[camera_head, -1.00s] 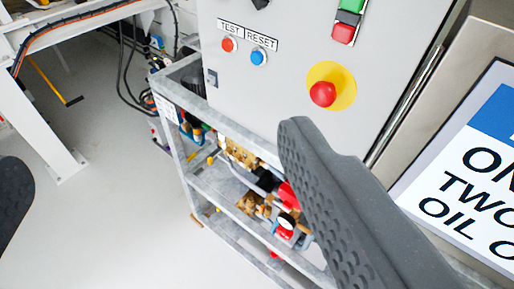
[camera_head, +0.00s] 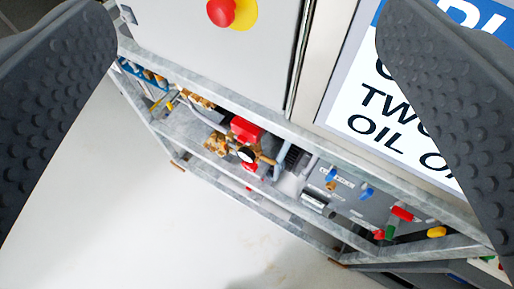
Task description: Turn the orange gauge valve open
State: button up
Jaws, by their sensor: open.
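My gripper (camera_head: 247,18) is open and empty, with one dark grey textured finger at each side of the picture. I cannot single out an orange gauge valve. On the metal frame below the cabinet I see a small round white-faced part (camera_head: 246,154), possibly a gauge, beside a red part (camera_head: 245,130) and brass fittings (camera_head: 215,143). Further right are two blue handles, one left (camera_head: 331,174) and one right (camera_head: 367,193), a red handle (camera_head: 401,213) and a yellow handle (camera_head: 436,231). All these lie beyond the fingers, untouched.
A grey cabinet (camera_head: 180,35) with a red stop button (camera_head: 222,11) on yellow stands above the frame. A sign (camera_head: 350,110) is at the upper right. The frame's metal rail (camera_head: 235,105) crosses the view. The pale floor (camera_head: 90,210) at lower left is clear.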

aim_at(223, 145)
jog(key=u, duration=1.1)
jog(key=i, duration=0.35)
jog(key=z, duration=0.45)
